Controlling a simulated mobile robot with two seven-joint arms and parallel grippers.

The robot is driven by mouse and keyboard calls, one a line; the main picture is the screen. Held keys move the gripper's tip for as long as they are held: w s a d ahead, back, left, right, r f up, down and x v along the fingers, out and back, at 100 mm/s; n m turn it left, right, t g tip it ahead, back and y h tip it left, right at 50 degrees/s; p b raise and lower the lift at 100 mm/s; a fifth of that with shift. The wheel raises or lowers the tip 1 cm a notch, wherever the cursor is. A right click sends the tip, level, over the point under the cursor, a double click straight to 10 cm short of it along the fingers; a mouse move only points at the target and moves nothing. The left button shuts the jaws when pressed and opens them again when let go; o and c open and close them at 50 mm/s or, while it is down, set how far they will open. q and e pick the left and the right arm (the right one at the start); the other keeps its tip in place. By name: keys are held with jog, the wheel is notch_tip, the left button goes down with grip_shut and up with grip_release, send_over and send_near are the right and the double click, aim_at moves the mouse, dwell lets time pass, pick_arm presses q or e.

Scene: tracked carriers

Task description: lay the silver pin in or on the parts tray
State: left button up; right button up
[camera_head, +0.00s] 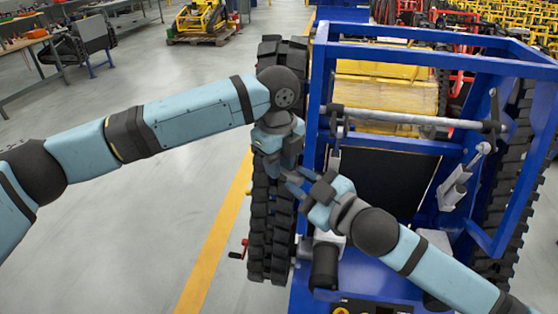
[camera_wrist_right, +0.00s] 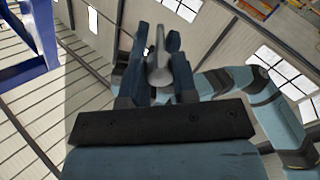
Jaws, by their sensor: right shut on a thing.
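My right gripper (camera_head: 307,183) reaches in from the lower right, over the left side of the blue tracked carrier (camera_head: 312,110). In the right wrist view its two fingers (camera_wrist_right: 158,62) are shut on a grey, narrow, tapering piece that looks like the silver pin (camera_wrist_right: 158,68). My left gripper (camera_head: 287,172) points down close beside the right one; I cannot tell whether they touch or whether its fingers are open. I cannot make out a parts tray in either view.
A black rubber track (camera_head: 268,220) runs below the grippers. Blue frame bars and a grey cross rod (camera_head: 410,118) stand to the right.

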pick_arm(q)
grip_shut()
pick_arm(e)
jog(key=o, duration=1)
